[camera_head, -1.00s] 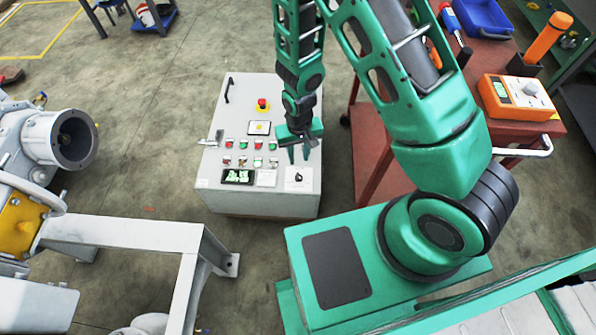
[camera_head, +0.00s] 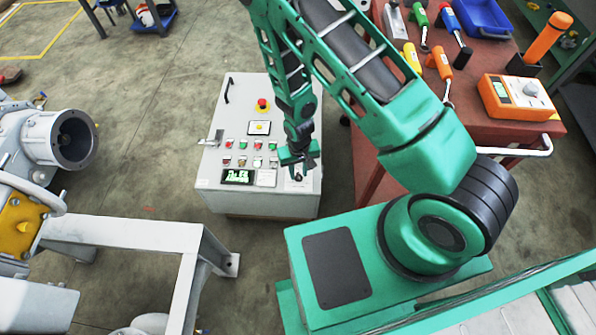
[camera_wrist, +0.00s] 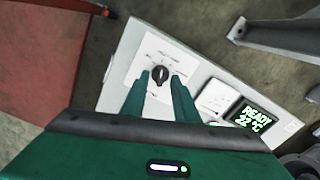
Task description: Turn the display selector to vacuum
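The display selector is a black rotary knob (camera_wrist: 160,75) on a white label plate on the control box. In the wrist view its pointer mark is roughly upright, but the lettering around it is too small to read. My gripper (camera_wrist: 161,82) is open, with its two green fingers apart and their tips just below and either side of the knob. I see no contact, and the depth gap is unclear. In the head view my gripper (camera_head: 299,163) is over the box's lower right corner and partly hides the knob. The display (camera_wrist: 253,117) reads "READY 22 °C".
The grey control box (camera_head: 210,175) also carries a red emergency button (camera_head: 262,105), several small buttons and a side lever (camera_head: 211,138). A red tool cart (camera_head: 480,130) stands right of the box. A grey metal frame (camera_head: 130,232) stands in front.

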